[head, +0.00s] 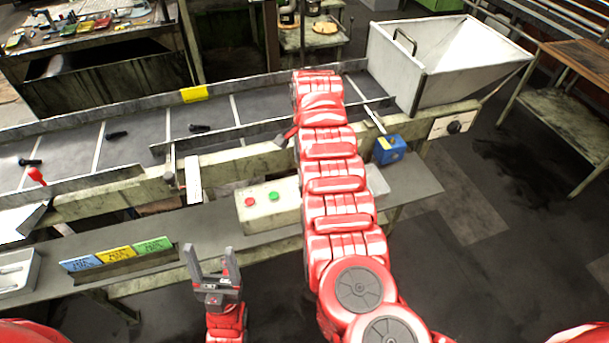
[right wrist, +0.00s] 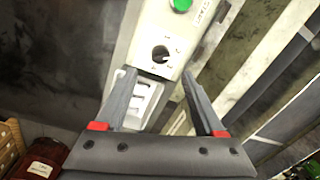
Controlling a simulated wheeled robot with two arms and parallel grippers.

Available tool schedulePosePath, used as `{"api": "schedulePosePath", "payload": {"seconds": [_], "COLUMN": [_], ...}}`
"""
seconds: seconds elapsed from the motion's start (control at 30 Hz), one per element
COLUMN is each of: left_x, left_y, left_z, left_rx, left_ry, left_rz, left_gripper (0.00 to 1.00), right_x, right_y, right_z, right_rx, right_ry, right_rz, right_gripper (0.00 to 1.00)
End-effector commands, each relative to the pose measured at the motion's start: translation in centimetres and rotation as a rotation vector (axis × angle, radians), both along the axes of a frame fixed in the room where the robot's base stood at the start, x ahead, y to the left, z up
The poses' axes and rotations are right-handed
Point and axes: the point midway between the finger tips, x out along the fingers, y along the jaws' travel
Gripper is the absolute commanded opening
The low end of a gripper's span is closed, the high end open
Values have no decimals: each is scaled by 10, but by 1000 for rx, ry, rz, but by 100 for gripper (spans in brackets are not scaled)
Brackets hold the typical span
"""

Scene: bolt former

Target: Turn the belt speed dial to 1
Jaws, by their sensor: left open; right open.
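A black round dial (right wrist: 160,53) sits on a pale control box (right wrist: 150,18) in the right wrist view, beside a green button (right wrist: 181,4). Small marks ring the dial, too small to read, and its setting cannot be told. My right gripper (right wrist: 157,75) is open, its fingertips just short of the dial and apart, one toward each side of it. My left gripper (head: 217,270) is open and empty in front of the bench.
A conveyor (head: 135,150) with a few dark bolts runs behind the box. Coloured cards (head: 116,254) stand at the bench's left.

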Motion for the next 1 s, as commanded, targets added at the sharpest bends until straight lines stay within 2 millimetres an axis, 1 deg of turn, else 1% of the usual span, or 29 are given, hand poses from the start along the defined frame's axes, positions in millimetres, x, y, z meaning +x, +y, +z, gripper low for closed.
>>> {"api": "schedulePosePath", "payload": {"seconds": [0.03, 0.1, 0.23, 0.3, 0.4, 0.6, 0.87, 0.93, 1.0], "left_x": [0, 0, 0, 0, 0, 0, 0, 0, 0], "left_y": [0, 0, 0, 0, 0, 0, 0, 0, 0], "left_z": [11, 18, 22, 18, 17, 16, 16, 17, 17], "left_rx": [0, 0, 0, 0, 0, 0, 0, 0, 0], "left_ry": [0, 0, 0, 0, 0, 0, 0, 0, 0], "left_rz": [0, 0, 0, 0, 0, 0, 0, 0, 0], "left_gripper": [68, 68, 68, 68, 68, 68, 68, 68, 68], "right_x": [-1, -1, 2, 4, 5, 5, 5, 5, 5], "right_y": [-1, -1, 0, 0, 2, 3, 4, 4, 4], "right_z": [-8, -26, -54, -66, -76, -85, -85, -85, -85], "right_rx": [-3, -3, -1, -1, -1, -1, 1, 1, 1], "right_ry": [9, 10, 5, 0, 0, 1, -1, -1, -1], "right_rz": [-2, -2, -3, -2, -1, 0, 1, 1, 1], "right_gripper": [71, 71, 71, 71, 71, 71, 71, 62, 49]}}
